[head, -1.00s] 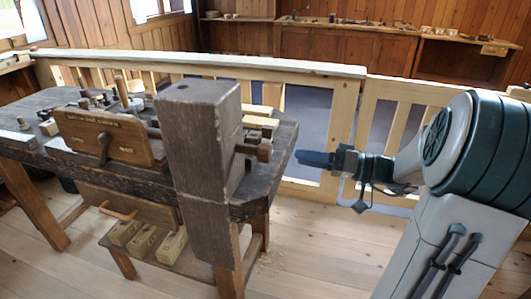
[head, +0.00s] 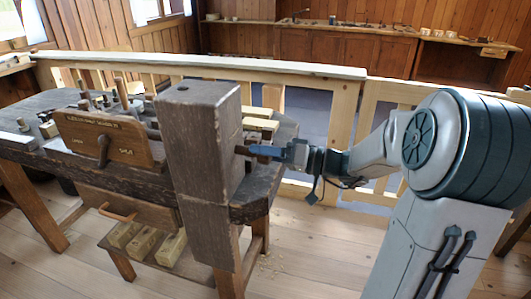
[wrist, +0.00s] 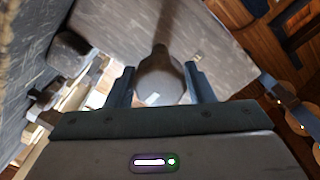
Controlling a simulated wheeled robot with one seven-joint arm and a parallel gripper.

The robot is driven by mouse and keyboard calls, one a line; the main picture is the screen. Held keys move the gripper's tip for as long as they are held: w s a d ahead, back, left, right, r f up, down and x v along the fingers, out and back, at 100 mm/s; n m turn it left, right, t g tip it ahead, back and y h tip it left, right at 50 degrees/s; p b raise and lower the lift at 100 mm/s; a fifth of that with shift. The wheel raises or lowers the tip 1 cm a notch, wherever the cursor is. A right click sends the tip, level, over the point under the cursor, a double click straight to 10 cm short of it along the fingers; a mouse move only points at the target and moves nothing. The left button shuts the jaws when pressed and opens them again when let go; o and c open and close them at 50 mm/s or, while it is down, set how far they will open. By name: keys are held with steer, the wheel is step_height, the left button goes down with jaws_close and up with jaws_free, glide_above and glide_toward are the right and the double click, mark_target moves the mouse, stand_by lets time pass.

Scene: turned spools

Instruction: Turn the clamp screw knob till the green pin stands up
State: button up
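The clamp screw knob (head: 242,150) is brown and sticks out from the right side of the thick dark post (head: 203,140) of the lathe. My gripper (head: 262,151) is at it from the right, and its blue fingers hide most of it in the head view. In the wrist view the rounded knob (wrist: 160,80) lies between the two fingers of my gripper (wrist: 160,88). The fingers stand apart, one on each side of it, with what looks like a narrow gap. I cannot make out a green pin in either view.
A wooden board (head: 105,140) with lettering and a dark handle is on the bench to the left. Pale wood blocks (head: 148,240) lie on the low shelf. A pale wooden railing (head: 215,66) runs behind.

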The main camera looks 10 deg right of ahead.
steer(key=c, duration=0.5)
steer(key=shift+m, duration=0.3)
steer(key=m+p, duration=0.2)
steer(key=m, duration=0.3)
steer(key=shift+m+p, duration=0.3)
steer(key=m+p, duration=0.3)
steer(key=m, duration=0.3)
steer(key=shift+p, duration=0.4)
steer(key=m+p, duration=0.3)
steer(key=m, duration=0.1)
steer(key=m+p, duration=0.3)
steer(key=shift+f+m, duration=0.1)
steer(key=shift+m, duration=0.3)
steer(key=m+p, duration=0.3)
steer(key=shift+f, duration=0.1)
steer(key=shift+s+f+m+p, duration=0.1)
steer(key=shift+f+m+p, duration=0.05)
steer(key=shift+m+p, duration=1.15)
